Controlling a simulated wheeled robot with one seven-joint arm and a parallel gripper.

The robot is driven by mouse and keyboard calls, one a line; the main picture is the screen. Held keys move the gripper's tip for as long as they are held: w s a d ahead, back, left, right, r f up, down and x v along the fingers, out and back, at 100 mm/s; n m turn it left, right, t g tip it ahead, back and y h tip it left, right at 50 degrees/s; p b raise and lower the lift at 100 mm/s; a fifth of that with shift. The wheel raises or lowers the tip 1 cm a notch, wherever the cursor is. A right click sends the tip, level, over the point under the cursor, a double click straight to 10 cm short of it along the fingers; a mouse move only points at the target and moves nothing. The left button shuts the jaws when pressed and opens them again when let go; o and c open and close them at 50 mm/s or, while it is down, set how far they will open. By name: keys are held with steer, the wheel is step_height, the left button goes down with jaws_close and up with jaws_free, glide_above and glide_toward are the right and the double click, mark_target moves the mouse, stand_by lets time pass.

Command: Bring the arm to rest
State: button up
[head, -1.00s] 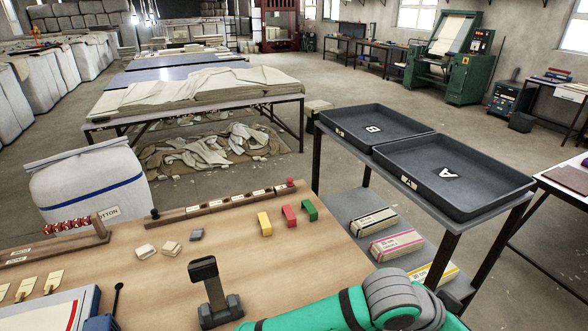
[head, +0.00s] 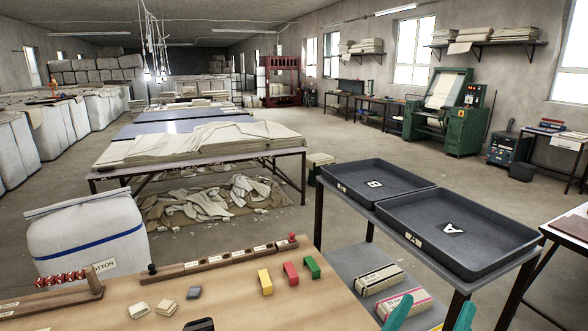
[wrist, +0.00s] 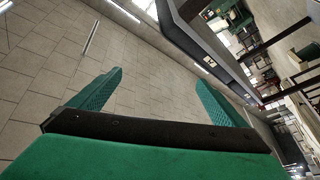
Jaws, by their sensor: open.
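My gripper (head: 430,315) shows at the bottom right edge of the head view as two green fingertips, apart and with nothing between them. In the wrist view both green fingers (wrist: 160,100) are spread wide, with only bare floor showing between them. In the head view the fingertips are in front of the lower shelf of the tray stand. The rest of my arm is below the picture.
The wooden table (head: 225,310) carries yellow (head: 265,281), red (head: 290,274) and green (head: 312,267) blocks, pale small pieces and a wooden rack. Black trays marked B (head: 345,194) and A (head: 410,245) top the stand at right. Labelled packs lie on its shelf.

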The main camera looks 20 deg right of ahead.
steer(key=a+f+n+t+y, duration=0.9)
steer(key=a+f+y, duration=0.4)
steer(key=a+f, duration=0.75)
steer(key=s+a+f+m+g+y, duration=0.1)
steer(key=s+a+f+g+y, duration=0.1)
steer(key=s+a, duration=0.7)
steer(key=s+a+f+m+g+y, duration=0.1)
steer(key=s+a+f+m+y, duration=0.1)
steer(key=s+a+f+y, duration=0.2)
steer(key=s+a+f, duration=0.3)
steer(key=s+a, duration=0.2)
steer(key=s, duration=0.3)
steer(key=shift+s+a+f+m+g, duration=0.15)
steer(key=shift+s+a+m+g, duration=0.15)
steer(key=shift+s+a+g, duration=0.1)
steer(key=shift+s+d, duration=0.1)
steer(key=shift+d, duration=0.05)
